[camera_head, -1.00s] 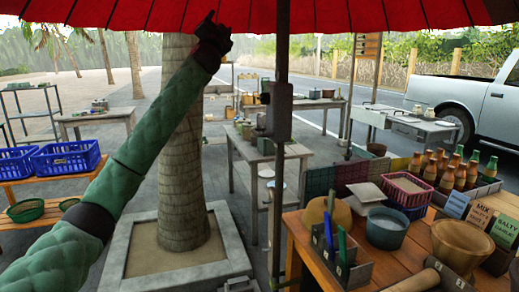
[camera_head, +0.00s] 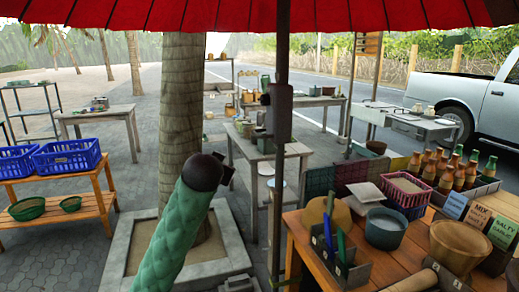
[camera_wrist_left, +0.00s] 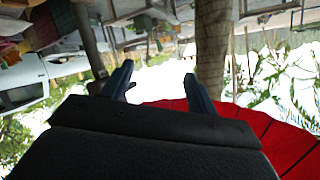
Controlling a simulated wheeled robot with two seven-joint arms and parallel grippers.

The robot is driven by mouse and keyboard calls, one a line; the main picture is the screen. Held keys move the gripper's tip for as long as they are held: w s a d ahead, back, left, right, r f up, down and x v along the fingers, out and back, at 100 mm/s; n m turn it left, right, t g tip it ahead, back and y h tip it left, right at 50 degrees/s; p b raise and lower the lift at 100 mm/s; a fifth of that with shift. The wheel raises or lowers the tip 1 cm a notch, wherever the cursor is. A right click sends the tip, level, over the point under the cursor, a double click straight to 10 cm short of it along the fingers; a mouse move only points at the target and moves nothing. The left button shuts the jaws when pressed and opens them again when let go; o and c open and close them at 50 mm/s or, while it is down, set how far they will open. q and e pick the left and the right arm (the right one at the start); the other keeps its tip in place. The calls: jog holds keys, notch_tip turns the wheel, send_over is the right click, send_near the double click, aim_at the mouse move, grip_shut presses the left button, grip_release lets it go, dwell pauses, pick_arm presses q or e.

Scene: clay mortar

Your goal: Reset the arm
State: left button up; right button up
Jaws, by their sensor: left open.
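My left arm, in a green sleeve, rises from the bottom of the head view in front of the palm trunk. Its dark end, with a small part of the left gripper (camera_head: 228,174), points away from me, so the fingers are mostly hidden there. In the left wrist view, which is upside down, the two fingers of the left gripper (camera_wrist_left: 160,82) stand apart with nothing between them. The brown clay mortar (camera_head: 458,246) stands on the wooden table at the right, well away from this gripper. My right gripper is not in view.
The wooden table (camera_head: 297,222) also holds a grey-blue bucket (camera_head: 385,228), a pink basket (camera_head: 404,195) and several sauce bottles. Blue crates (camera_head: 68,154) stand on a bench at left. A dark umbrella pole (camera_head: 279,190) stands between arm and table, under a red canopy (camera_head: 200,15).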

pick_arm(q)
jog(key=s+a+f+n+g+h+p, duration=0.25)
jog(key=s+f+g, duration=0.55)
jog(key=s+f, duration=2.65)
jog(key=s+f+g+p, duration=0.1)
jog(key=s+f+g, duration=0.2)
jog(key=s+f, duration=0.9)
jog(key=s, duration=0.4)
jog(key=shift+d+g+y, duration=0.35)
jog(key=shift+g, duration=0.05)
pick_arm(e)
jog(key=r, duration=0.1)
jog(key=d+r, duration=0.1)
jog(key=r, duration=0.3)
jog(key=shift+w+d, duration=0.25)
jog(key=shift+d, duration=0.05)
pick_arm(q)
jog(key=shift+s, duration=0.1)
